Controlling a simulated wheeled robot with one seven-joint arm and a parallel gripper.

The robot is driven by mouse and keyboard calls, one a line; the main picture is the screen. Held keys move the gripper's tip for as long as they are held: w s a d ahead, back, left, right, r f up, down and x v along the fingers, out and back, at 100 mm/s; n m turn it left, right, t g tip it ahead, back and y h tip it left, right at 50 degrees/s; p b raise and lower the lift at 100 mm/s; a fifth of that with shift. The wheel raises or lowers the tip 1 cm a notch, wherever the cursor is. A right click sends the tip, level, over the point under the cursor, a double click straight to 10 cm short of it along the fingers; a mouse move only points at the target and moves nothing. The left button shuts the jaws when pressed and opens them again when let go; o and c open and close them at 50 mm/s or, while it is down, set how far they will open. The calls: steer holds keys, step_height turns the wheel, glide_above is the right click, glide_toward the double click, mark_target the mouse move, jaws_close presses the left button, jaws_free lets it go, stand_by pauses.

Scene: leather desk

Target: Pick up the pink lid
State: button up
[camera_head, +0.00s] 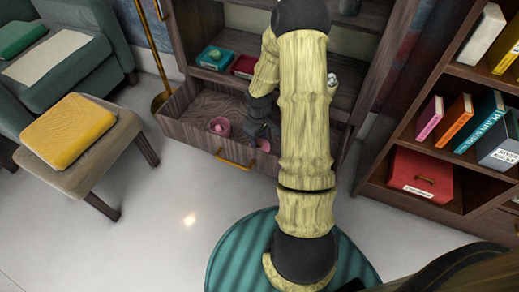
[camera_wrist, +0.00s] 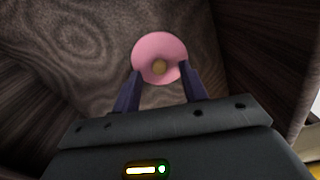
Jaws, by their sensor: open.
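The pink lid (camera_wrist: 150,47) is a round disc with a small tan knob at its middle, lying in the open wooden drawer. In the wrist view, my gripper (camera_wrist: 160,78) is open, with its two dark fingertips at the lower left and lower right edges of the lid. The knob shows between and just beyond the tips. I cannot tell whether the fingers touch the lid. In the head view, my gripper (camera_head: 258,130) is over the drawer's right part, and a pink piece (camera_head: 263,145) shows beside it, partly hidden by my gripper.
A pink round container (camera_head: 220,127) sits in the drawer to the left. The drawer front (camera_head: 215,150) and side walls rise around my gripper. A teal box (camera_head: 215,58) and a red box (camera_head: 244,66) are on the shelf above. A bookcase (camera_head: 400,200) stands at right.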

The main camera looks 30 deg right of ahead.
steer(key=shift+f, duration=0.95)
jaws_close()
